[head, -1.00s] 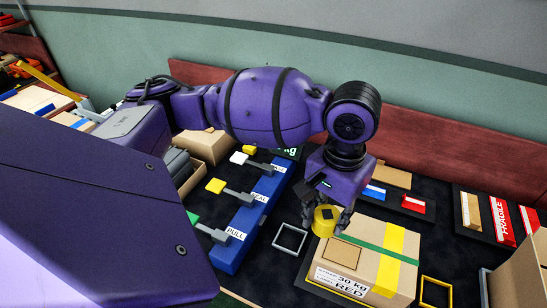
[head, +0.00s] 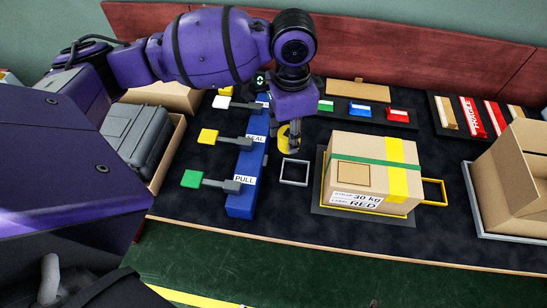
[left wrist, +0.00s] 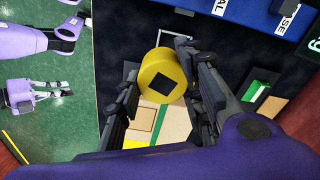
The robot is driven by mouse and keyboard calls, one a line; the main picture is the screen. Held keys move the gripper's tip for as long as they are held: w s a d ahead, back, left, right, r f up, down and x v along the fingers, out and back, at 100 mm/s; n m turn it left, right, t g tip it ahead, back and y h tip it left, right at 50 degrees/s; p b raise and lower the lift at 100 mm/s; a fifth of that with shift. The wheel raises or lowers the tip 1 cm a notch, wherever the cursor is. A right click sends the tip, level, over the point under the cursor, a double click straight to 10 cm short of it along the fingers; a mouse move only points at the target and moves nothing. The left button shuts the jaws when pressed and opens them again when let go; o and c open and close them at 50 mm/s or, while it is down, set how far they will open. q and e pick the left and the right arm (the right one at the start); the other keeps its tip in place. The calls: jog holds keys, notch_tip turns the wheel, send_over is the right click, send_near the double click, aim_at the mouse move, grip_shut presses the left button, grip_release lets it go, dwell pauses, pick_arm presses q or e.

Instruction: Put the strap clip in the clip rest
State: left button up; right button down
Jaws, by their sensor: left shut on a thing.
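My left gripper (head: 292,141) is shut on a yellow round piece with a black square on its face, which I take to be the strap clip (head: 283,137). In the left wrist view the clip (left wrist: 162,72) sits between the two dark fingers (left wrist: 160,95). A grey square frame (head: 282,180), likely the clip rest, lies empty on the dark table, just in front of the gripper in the head view. The frame's corner also shows beyond the clip in the left wrist view.
A strapped cardboard box (head: 350,170) stands right of the grey frame, with a yellow frame (head: 444,192) beside it. A blue panel (head: 241,199) with several coloured levers is to the left. An open carton (head: 515,165) is far right. The table's front strip is clear.

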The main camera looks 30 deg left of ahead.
pick_arm(q)
jog(key=w+f+m, duration=0.1)
jog(key=f+m, duration=0.3)
jog(key=f, duration=0.1)
jog(key=w+d+f+m, duration=0.1)
jog(key=f+m, duration=0.4)
jog(key=w+f+m, duration=0.1)
jog(key=f+m, duration=0.3)
jog(key=f, duration=0.1)
jog(key=shift+w+d+m, duration=0.15)
jog(key=shift+w+m, duration=0.2)
jog(key=shift+m, duration=0.05)
notch_tip(320, 180, down, 3)
jog(key=shift+f, duration=0.1)
pick_arm(e)
jog(key=shift+d+r, duration=0.1)
jog(key=shift+d, duration=0.15)
pick_arm(q)
jog(key=shift+f, duration=0.1)
jog(key=o, duration=1.3)
pick_arm(e)
jog(key=shift+s, duration=0.15)
